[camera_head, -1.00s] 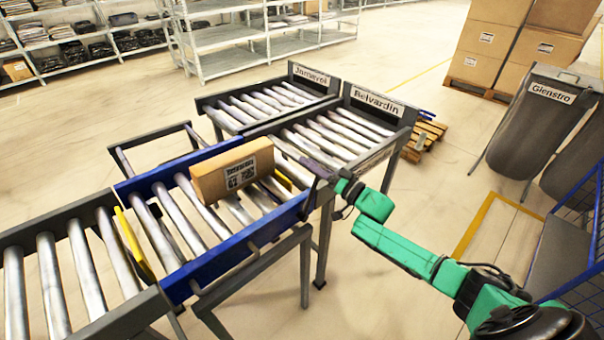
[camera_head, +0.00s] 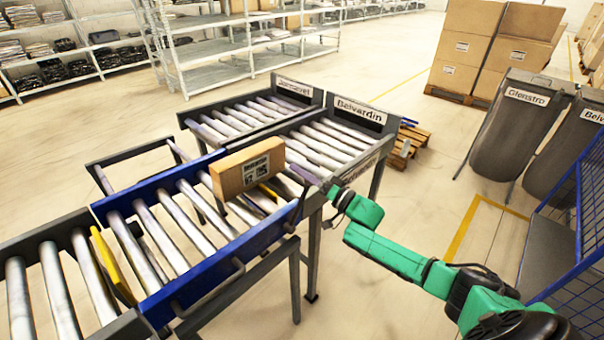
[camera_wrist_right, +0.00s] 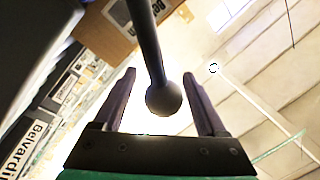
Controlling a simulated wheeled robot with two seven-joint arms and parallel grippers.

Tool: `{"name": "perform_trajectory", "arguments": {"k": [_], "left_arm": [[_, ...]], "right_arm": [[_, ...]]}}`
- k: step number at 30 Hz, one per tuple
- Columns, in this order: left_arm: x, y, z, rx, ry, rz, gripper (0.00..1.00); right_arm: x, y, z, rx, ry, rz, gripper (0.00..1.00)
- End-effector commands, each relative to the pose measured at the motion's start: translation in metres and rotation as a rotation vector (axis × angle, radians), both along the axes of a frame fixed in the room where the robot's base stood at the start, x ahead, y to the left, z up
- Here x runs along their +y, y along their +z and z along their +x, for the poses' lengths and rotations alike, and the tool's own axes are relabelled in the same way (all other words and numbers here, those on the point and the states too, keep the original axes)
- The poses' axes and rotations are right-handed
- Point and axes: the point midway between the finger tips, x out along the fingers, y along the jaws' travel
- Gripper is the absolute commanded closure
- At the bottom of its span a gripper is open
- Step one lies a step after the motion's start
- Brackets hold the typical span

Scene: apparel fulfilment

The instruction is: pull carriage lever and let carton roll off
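The brown carton (camera_head: 247,170) with a printed label stands at the far end of the blue roller carriage (camera_head: 205,283), near the Belvardin lane. A yellow stop (camera_head: 267,191) shows beside its base. The dark lever with a ball knob (camera_wrist_right: 163,97) shows clearly in the right wrist view. My right gripper (camera_wrist_right: 162,92) is open there, with one finger on each side of the knob and gaps between. In the head view my right gripper (camera_head: 312,184) is at the carriage's right side, small and hard to make out. My left gripper is out of view.
The Belvardin lane (camera_head: 331,140) and a second roller lane (camera_head: 240,118) extend beyond the carriage. A roller conveyor (camera_head: 48,290) meets its near end, by a yellow plate (camera_head: 111,265). Grey bins (camera_head: 515,130) and a blue wire cage (camera_head: 560,260) stand at right.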

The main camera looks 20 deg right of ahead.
Motion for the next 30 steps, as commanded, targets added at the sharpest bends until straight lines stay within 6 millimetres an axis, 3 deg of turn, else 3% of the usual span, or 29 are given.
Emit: {"name": "perform_trajectory", "arguments": {"k": [11,30], "left_arm": [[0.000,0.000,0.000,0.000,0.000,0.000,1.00],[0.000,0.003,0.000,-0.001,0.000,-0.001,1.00]], "right_arm": [[-0.003,-0.002,-0.006,0.000,0.001,-0.001,0.27],[-0.062,-0.023,-0.118,0.003,0.001,-0.001,0.27]]}}
